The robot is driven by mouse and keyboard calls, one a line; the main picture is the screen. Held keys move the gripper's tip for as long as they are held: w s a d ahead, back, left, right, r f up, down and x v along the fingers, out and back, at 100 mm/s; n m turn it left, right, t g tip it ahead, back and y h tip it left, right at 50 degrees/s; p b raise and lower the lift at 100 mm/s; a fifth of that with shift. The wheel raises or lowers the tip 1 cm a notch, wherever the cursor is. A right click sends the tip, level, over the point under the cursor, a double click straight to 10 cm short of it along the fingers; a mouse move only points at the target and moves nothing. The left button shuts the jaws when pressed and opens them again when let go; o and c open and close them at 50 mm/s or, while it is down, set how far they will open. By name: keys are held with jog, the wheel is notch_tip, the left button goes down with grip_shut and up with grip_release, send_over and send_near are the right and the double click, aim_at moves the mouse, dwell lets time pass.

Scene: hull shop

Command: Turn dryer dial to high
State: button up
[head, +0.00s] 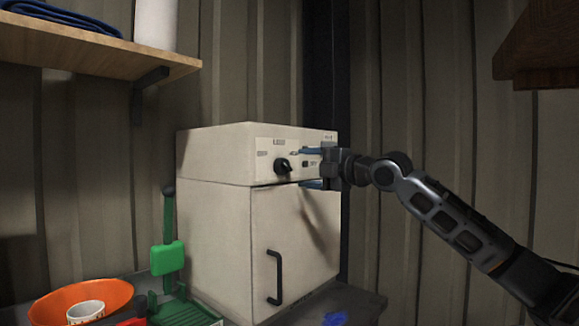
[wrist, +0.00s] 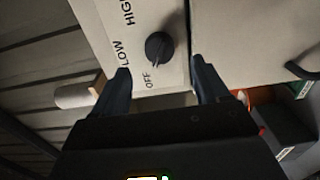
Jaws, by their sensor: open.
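The cream dryer (head: 213,225) stands on a dark bench. Its black dial (head: 283,167) is on the pale control panel near the top front. In the wrist view the dial (wrist: 159,46) is surrounded by the labels OFF, LOW and HIGH; I cannot clearly tell which one it points to. My gripper (head: 307,168) is open just to the right of the dial, its blue fingers one above the other. In the wrist view the fingertips (wrist: 160,66) lie either side of the dial's lower part, and no contact shows.
The dryer door has a black handle (head: 274,277). An orange bowl (head: 62,300), a white cup (head: 86,311), a green rack (head: 185,309) and a green-headed brush (head: 168,257) are at lower left. A wooden shelf (head: 95,55) hangs upper left.

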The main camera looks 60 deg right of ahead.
aim_at(288, 167)
jog(key=p+x, duration=0.1)
jog(key=x, duration=0.5)
jog(key=shift+w+p, duration=0.25)
jog(key=shift+p, duration=0.1)
jog(key=shift+c, duration=0.5)
jog(key=c, duration=0.9)
jog(key=shift+c, duration=0.2)
